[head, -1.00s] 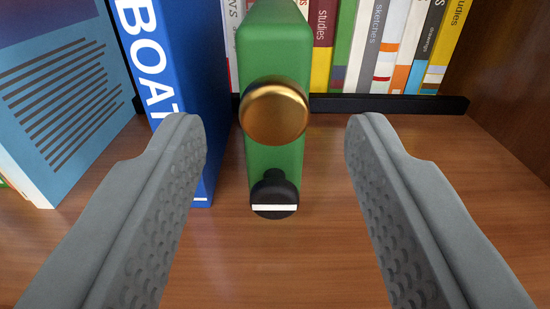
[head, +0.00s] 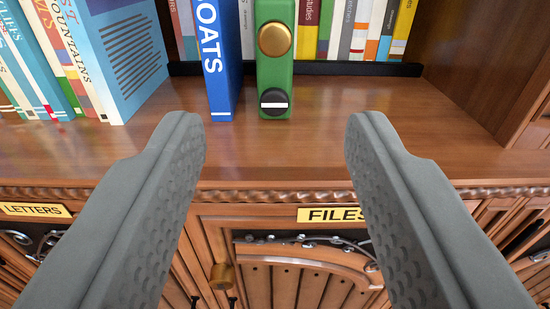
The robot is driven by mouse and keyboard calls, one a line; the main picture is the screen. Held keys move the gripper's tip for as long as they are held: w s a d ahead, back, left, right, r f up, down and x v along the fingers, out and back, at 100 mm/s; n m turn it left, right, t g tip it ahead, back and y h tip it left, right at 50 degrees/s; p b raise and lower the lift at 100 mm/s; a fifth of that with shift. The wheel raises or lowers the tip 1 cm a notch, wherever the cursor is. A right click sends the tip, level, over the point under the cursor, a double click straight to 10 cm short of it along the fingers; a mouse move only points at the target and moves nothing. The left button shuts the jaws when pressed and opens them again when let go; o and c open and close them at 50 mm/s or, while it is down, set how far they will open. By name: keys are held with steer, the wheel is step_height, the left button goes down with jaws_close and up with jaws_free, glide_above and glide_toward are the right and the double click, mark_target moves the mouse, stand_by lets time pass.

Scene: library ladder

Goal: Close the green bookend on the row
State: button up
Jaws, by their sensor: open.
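The green bookend (head: 274,68) stands upright on the wooden shelf, with a round brass knob (head: 274,39) and a black knob with a white stripe (head: 274,102) on its front. The blue BOATS book (head: 217,60) stands just left of it, with a narrow gap between them at the front. Farther left is the row of books (head: 60,55), its last one a light blue book (head: 125,55), apart from the BOATS book. My gripper (head: 276,122) is open and empty, back from the bookend, with the bookend seen beyond and between the fingers.
A black rail (head: 350,69) runs along the back of the shelf, with several books (head: 370,30) behind it. A wooden side wall (head: 480,60) bounds the right. The shelf right of the bookend is clear. Below the shelf edge are cabinet doors with LETTERS (head: 35,210) and FILES (head: 333,214) labels.

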steer(key=shift+s, duration=0.1)
steer(key=shift+c, duration=0.3)
steer(key=c, duration=0.7)
jaws_close()
steer(key=w+d+f+m+y, duration=0.1)
steer(key=w+d+m, duration=0.2)
steer(key=w+m, duration=0.1)
steer(key=w+d+f+m+y, duration=0.1)
steer(key=w+d+m, duration=0.2)
steer(key=w+m, duration=0.2)
steer(key=w+d+f+m+y, duration=0.1)
steer(key=w+d+m+y, duration=0.1)
steer(key=w+d+m, duration=0.1)
steer(key=shift+w+d+f+m, duration=0.15)
steer(key=shift+w+d+m, duration=0.05)
steer(key=shift+w+m, duration=0.3)
steer(key=shift+w+d+f+m, duration=0.15)
steer(key=shift+w+m, duration=0.2)
steer(key=shift+m, duration=0.25)
steer(key=shift+w+d+f+m+g, duration=0.2)
steer(key=shift+w+d+m+g, duration=0.15)
steer(key=shift+m, duration=0.15)
steer(key=x, duration=0.9)
steer(key=shift+w+a, duration=0.25)
steer(key=shift+w, duration=0.1)
steer(key=shift+a+r, duration=0.1)
steer(key=shift+a, duration=1.85)
